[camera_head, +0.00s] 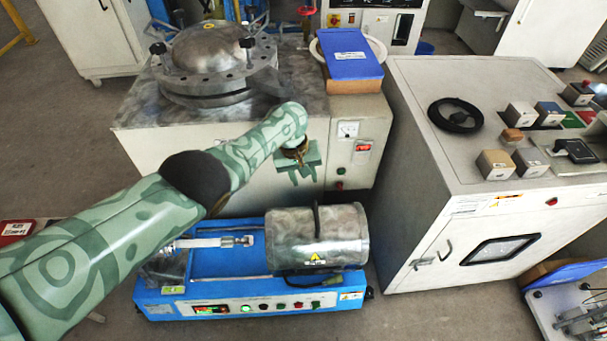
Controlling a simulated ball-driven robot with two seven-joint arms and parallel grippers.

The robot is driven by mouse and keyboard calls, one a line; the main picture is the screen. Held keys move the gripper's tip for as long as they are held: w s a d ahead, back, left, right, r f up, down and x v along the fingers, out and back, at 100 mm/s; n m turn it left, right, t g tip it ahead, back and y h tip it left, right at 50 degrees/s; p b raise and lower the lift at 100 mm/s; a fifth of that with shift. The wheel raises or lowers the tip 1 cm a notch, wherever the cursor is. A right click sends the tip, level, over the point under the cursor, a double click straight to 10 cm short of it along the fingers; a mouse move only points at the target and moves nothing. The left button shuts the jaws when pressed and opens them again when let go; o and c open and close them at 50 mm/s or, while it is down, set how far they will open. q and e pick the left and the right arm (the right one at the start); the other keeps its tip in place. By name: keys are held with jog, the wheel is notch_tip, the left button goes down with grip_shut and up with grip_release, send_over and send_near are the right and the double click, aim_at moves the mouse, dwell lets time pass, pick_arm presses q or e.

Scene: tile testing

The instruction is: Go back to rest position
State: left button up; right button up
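My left arm comes in from the left, green with a swirl pattern. Its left gripper (303,177) hangs fingers down in front of the grey metal cabinet, above the blue machine with the steel drum. Two fingers show with a gap between them, and nothing is seen held. My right gripper is not in view.
The blue machine (205,272) with its drum (318,237) stands below the gripper. A grey cabinet (225,140) carries a round metal vessel (210,50) and a blue box (352,66). A white cabinet (420,170) on the right holds small blocks and a black ring (455,113).

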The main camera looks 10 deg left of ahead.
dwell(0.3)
